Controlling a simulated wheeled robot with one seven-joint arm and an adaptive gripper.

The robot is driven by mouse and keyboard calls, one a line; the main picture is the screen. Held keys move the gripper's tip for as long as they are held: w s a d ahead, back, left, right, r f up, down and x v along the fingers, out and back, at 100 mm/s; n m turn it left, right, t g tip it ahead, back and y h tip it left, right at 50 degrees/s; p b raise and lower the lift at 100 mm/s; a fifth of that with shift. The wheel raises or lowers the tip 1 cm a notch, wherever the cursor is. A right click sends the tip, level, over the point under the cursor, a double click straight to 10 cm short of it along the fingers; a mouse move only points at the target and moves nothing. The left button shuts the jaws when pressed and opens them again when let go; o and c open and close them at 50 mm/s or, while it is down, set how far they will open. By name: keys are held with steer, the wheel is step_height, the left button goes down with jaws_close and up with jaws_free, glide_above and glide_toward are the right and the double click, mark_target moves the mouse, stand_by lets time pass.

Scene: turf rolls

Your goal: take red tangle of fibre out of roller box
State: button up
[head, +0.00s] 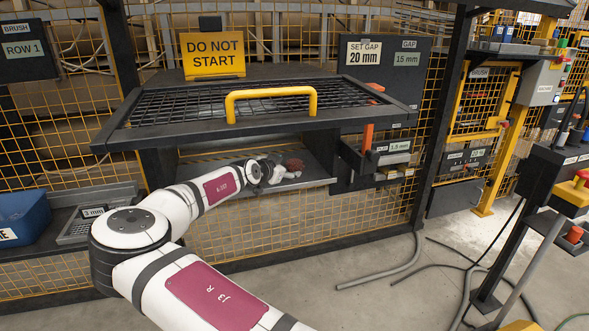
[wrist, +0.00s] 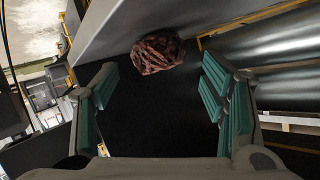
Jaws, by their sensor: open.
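The red tangle of fibre (wrist: 158,52) is a brownish-red clump in the wrist view, ahead of my gripper and between the lines of its fingers. In the head view my gripper (head: 284,172) reaches into the opening under the mesh lid. The tangle lies beyond the fingertips; I cannot tell the exact gap.
Shiny metal rollers (wrist: 275,65) lie close to the right finger in the wrist view. A pale panel (wrist: 130,22) borders the tangle. The mesh lid with a yellow handle (head: 270,93) is above my arm. An orange lever (head: 368,138) stands to the right.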

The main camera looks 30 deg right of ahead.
mark_target(291, 167)
steer(key=b+x, duration=0.1)
steer(key=x, duration=0.3)
steer(key=shift+f, duration=0.2)
steer(key=shift+c, duration=0.5)
steer(key=shift+d, duration=0.1)
steer(key=c, duration=1.1)
steer(key=shift+r, duration=0.15)
